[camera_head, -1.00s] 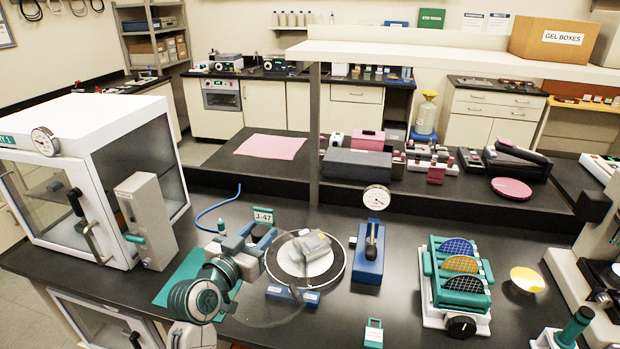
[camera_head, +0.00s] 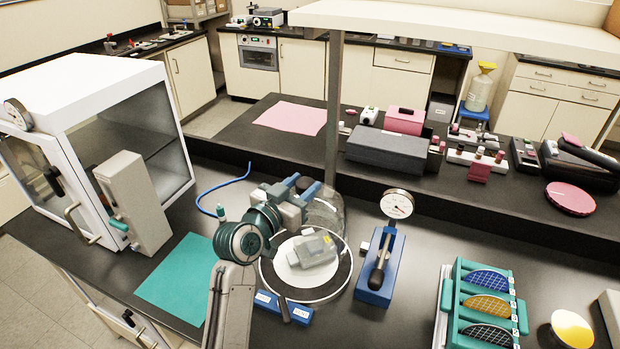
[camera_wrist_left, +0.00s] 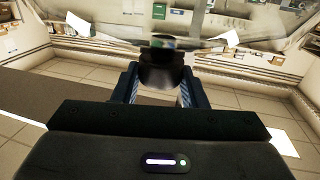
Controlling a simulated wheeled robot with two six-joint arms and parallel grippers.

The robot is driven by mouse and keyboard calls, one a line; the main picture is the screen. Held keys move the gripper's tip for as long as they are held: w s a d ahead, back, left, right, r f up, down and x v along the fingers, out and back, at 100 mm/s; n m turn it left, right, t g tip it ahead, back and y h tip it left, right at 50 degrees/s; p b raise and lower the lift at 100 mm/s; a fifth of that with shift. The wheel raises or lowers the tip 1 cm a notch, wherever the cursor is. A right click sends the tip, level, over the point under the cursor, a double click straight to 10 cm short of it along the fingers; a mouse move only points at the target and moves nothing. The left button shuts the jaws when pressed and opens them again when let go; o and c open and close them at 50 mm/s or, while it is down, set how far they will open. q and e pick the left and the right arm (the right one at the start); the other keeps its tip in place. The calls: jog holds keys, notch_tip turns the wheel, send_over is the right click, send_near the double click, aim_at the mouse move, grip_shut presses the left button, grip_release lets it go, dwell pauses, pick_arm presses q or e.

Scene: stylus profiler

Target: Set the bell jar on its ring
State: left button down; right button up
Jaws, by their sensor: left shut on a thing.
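The bell jar (camera_head: 328,208) is a clear glass dome, faint against the dark bench. My left gripper (camera_head: 304,188) is shut on its dark knob (camera_wrist_left: 162,70), which sits between the blue fingers in the left wrist view. The jar appears tilted, at the back right of the ring. The ring (camera_head: 342,278) is a dark round base with a pale rim and a white disc (camera_head: 288,270) inside. A grey block-shaped device (camera_head: 316,248) sits on the disc. My wrist partly covers the ring's left side. I cannot tell the gap between jar and ring.
A blue stand with a dial gauge (camera_head: 380,275) is close right of the ring. A blue labelled block (camera_head: 284,308) lies in front. A teal mat (camera_head: 180,275) and white cabinet (camera_head: 95,130) are left. A teal wafer rack (camera_head: 485,305) is right; a shelf post (camera_head: 333,110) rises behind.

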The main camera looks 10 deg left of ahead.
pick_arm(q)
jog(key=shift+f+b, duration=0.35)
jog(key=shift+f, duration=0.05)
jog(key=shift+s+f+b, duration=0.1)
jog(key=shift+f+b, duration=0.25)
notch_tip(320, 180, down, 4)
jog(key=b, duration=0.3)
jog(key=shift+f+b, duration=0.25)
jog(key=shift+b, duration=0.1)
jog(key=shift+f, duration=0.3)
pick_arm(e)
jog(key=f, duration=0.4)
jog(key=s+f, duration=0.1)
jog(key=shift+a+f, duration=0.2)
jog(key=shift+f, duration=0.2)
jog(key=shift+s+d, duration=0.15)
jog(key=shift+d, duration=0.05)
pick_arm(q)
jog(key=shift+f+b, duration=0.55)
jog(key=shift+b, duration=0.15)
pick_arm(e)
jog(key=shift+a+f, duration=0.15)
jog(key=shift+f, duration=0.3)
pick_arm(q)
jog(key=c, duration=0.8)
grip_release()
jog(key=shift+f, duration=0.1)
pick_arm(e)
jog(key=shift+a, duration=0.15)
